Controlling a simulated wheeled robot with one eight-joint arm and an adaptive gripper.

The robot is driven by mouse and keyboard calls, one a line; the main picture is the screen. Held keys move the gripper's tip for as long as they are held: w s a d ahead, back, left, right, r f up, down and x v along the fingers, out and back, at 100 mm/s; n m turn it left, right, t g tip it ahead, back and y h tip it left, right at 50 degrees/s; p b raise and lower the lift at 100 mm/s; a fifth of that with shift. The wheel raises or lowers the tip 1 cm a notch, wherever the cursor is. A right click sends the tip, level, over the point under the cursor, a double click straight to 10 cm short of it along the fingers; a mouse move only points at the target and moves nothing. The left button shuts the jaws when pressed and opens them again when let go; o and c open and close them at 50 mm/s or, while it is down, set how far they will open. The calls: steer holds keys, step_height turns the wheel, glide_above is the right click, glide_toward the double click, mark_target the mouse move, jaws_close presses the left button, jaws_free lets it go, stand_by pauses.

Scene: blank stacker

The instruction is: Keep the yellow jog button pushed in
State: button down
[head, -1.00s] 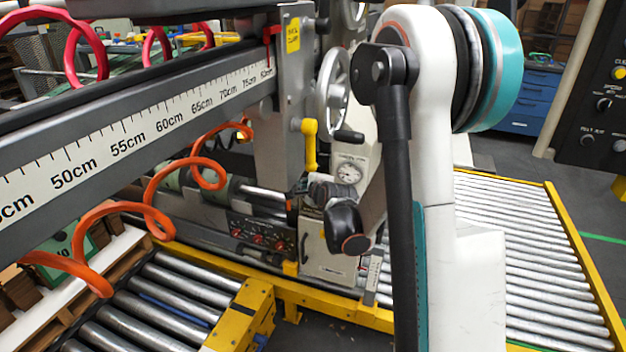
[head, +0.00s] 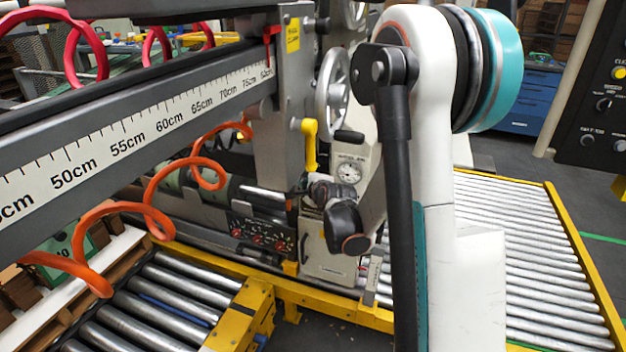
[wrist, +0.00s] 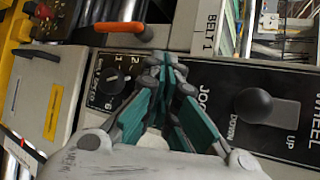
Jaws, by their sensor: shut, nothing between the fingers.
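My gripper (wrist: 170,66) is shut and empty in the wrist view. Its teal-padded fingers come together over the dark control panel (wrist: 215,75), beside the partly covered "JOG" lettering. I see no yellow jog button in the wrist view; the fingers hide the panel around that label, so I cannot tell whether a button there is touched or pushed in. In the head view my dark wrist (head: 345,222) is in front of the machine's grey column, and the fingertips cannot be made out.
A black knob (wrist: 253,105) marked "DOWN" and "UP" sits right of my fingers, and a rotary selector (wrist: 112,80) left. An orange handle (wrist: 125,27) is above. In the head view, a yellow lever (head: 310,143) and handwheel (head: 332,92) stand close to my arm.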

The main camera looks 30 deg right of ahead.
steer(key=shift+d, duration=0.1)
steer(key=shift+w+d, duration=0.25)
steer(key=shift+w+d, duration=0.3)
steer(key=shift+d, duration=0.1)
stand_by(1.0)
stand_by(2.8)
steer(key=shift+s+a, duration=0.6)
steer(key=shift+a, duration=0.15)
steer(key=shift+s+a, duration=0.75)
steer(key=shift+a, duration=0.25)
steer(key=shift+s+a, duration=0.75)
steer(key=shift+a, duration=0.2)
